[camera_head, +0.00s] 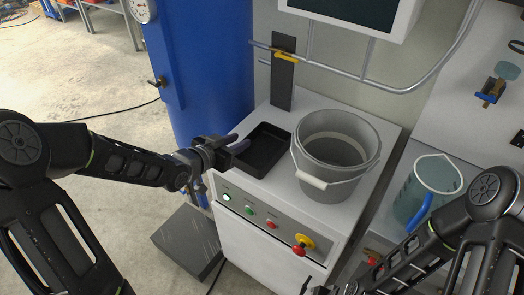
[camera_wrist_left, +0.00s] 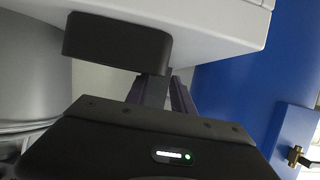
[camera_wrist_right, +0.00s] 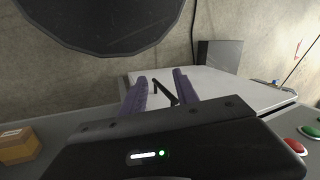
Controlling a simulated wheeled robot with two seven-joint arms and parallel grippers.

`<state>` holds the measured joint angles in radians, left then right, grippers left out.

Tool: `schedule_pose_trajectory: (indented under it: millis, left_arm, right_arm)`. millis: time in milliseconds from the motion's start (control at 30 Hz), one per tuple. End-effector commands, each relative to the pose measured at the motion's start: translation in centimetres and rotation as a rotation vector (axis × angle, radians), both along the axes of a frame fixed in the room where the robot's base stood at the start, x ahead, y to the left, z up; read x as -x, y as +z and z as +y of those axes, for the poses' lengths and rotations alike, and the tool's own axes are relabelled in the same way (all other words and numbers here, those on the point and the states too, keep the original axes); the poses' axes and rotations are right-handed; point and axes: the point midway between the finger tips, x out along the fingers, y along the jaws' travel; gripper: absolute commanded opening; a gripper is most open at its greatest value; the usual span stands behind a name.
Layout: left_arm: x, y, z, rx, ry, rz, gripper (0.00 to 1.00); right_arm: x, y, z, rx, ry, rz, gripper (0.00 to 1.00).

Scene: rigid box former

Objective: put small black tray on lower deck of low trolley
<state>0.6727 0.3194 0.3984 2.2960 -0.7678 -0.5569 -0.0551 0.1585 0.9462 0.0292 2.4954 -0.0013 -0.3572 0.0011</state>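The small black tray (camera_head: 264,150) lies on the white top of the machine, to the left of a grey bucket. My left gripper (camera_head: 240,142) is at the tray's left edge with its fingers apart. In the left wrist view the tray (camera_wrist_left: 115,42) is close to the left fingertips (camera_wrist_left: 165,80); I cannot tell if they touch it. My right gripper (camera_wrist_right: 160,88) is open, with nothing seen held between its fingers, and is low at the front of the machine in the head view. A low dark flat surface (camera_head: 187,243) stands left of the machine; I cannot tell whether it is the trolley.
The grey bucket (camera_head: 328,178) with a white handle stands right of the tray. A black upright plate (camera_head: 284,80) rises behind it. A clear jug (camera_head: 428,190) stands at the right. A blue column (camera_head: 205,60) is behind my left arm. The concrete floor (camera_head: 90,85) at left is mostly clear.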

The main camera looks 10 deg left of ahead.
Motion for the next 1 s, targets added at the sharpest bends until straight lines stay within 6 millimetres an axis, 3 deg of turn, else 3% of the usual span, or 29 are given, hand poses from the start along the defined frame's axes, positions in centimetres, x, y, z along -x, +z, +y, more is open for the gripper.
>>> schedule_pose_trajectory:
  millis: [367, 1000]
  left_arm:
    - [-4.0, -1.8, -1.7, 0.002, -0.001, 0.001, 0.29]
    - [-4.1, -1.8, -1.7, -0.001, -0.001, 0.0, 0.28]
  right_arm:
    - [0.0, 0.3, 0.0, 0.0, 0.0, 0.0, 0.36]
    - [0.0, 0.3, 0.0, 0.0, 0.0, 0.0, 0.36]
